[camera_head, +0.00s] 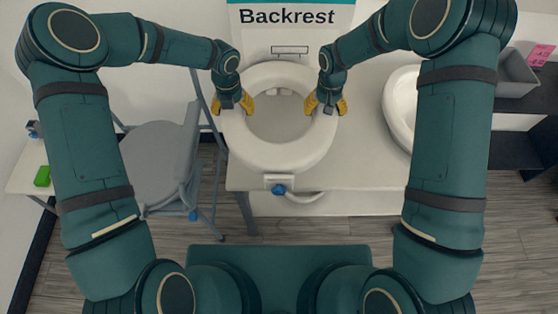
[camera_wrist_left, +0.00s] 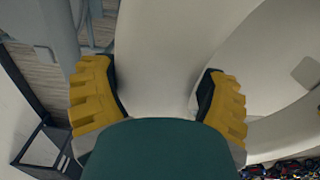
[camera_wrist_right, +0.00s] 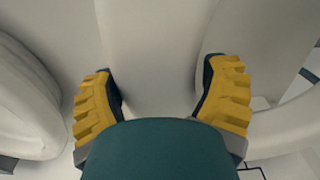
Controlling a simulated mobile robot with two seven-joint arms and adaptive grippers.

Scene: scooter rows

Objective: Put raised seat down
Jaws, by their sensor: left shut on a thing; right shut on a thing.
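The white raised seat (camera_head: 282,157) is a thick open ring in the middle of the head view, with a bracket and a blue knob (camera_head: 279,189) at its front. It is over the white table; I cannot tell whether it touches it. My left gripper (camera_head: 232,110) is shut on the ring's left side, its yellow fingers on either side of the rim (camera_wrist_left: 160,60). My right gripper (camera_head: 326,110) is shut on the ring's right side in the same way, and the rim shows in the right wrist view (camera_wrist_right: 155,55).
The white table (camera_head: 365,170) has bare room right of the seat. Another white ring-shaped item (camera_head: 397,110) is at the right, partly behind my right arm. A grey chair (camera_head: 158,160) stands left of the table. A "Backrest" sign (camera_head: 287,17) is behind, and a grey bin (camera_head: 516,78) is far right.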

